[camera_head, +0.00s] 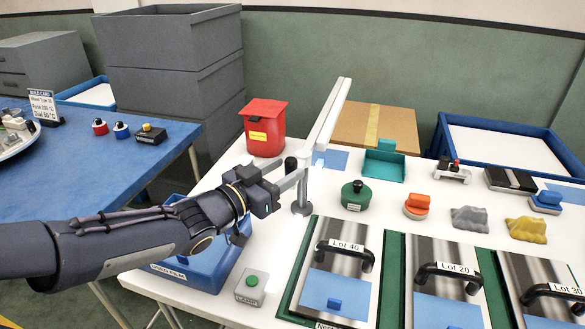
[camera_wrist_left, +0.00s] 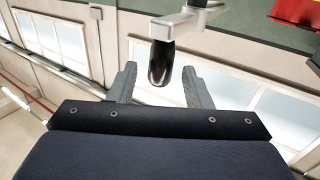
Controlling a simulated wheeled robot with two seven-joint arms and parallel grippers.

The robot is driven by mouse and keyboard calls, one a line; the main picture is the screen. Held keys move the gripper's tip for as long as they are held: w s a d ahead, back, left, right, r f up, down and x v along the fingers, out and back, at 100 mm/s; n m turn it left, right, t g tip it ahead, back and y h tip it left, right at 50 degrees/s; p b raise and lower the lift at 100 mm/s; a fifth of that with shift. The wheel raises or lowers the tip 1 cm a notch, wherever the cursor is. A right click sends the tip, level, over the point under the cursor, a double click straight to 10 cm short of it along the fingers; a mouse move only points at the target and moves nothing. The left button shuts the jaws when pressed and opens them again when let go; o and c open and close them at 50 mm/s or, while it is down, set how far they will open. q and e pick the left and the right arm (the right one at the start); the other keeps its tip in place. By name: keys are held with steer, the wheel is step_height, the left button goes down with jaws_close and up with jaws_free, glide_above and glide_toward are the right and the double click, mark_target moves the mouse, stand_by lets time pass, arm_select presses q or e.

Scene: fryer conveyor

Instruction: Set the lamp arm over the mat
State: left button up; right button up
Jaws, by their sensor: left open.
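The lamp arm (camera_head: 327,118) is a long white bar on a slim post with a round grey foot (camera_head: 301,208) on the white table. It points toward the back, up and to the right in the head view. Its black handle (camera_head: 290,163) hangs at the near end. My left gripper (camera_head: 292,180) is open at the handle. In the left wrist view the handle (camera_wrist_left: 162,65) stands between the two spread fingers (camera_wrist_left: 157,88), with a gap on each side. A flat blue mat (camera_head: 333,160) lies behind the post; whether it is the task's mat is unclear.
A red bin (camera_head: 265,130) stands behind my gripper, and a blue bin (camera_head: 205,262) sits under my forearm. A green round weight (camera_head: 355,194), a green tray (camera_head: 384,165) and a cardboard box (camera_head: 375,128) are right of the post. Lidded lots (camera_head: 340,257) fill the front.

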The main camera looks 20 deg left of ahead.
arm_select(q)
steer(key=shift+x, duration=1.4)
jaws_close()
